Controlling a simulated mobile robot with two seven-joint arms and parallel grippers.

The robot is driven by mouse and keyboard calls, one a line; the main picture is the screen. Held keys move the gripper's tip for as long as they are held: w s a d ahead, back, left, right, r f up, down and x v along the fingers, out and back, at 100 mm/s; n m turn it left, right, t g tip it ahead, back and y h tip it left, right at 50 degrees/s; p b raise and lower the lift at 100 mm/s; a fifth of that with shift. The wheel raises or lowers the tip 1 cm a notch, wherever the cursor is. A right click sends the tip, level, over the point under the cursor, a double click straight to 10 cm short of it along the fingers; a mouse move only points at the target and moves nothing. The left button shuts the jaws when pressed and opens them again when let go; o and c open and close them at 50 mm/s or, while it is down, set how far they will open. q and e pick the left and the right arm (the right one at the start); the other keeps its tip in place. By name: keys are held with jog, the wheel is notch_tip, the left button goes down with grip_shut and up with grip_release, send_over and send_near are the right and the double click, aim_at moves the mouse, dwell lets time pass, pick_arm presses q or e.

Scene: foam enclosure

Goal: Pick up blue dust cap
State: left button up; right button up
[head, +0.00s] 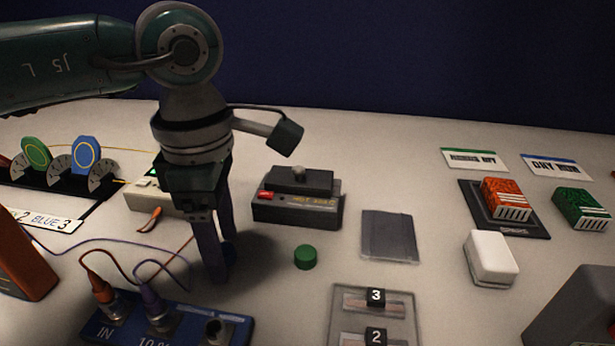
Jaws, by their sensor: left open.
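My left gripper (222,268) points down at the table, with its two dark fingers slightly apart. It is behind the blue connector panel and left of a green cap (305,257). No blue dust cap shows clearly. A dark patch sits at the fingertips, and I cannot tell whether it is a cap, a fingertip or shadow. The green cap stands on the table, apart from the gripper. My right gripper is not in view.
The blue panel (128,329) has cabled connectors and an open socket. A dark box with a knob (297,205) stands behind the green cap. A grey pad (389,237), a numbered clear tray (400,300) and a white block (490,258) are to the right.

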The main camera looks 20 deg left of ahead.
pick_arm(q)
grip_shut()
dwell(0.6)
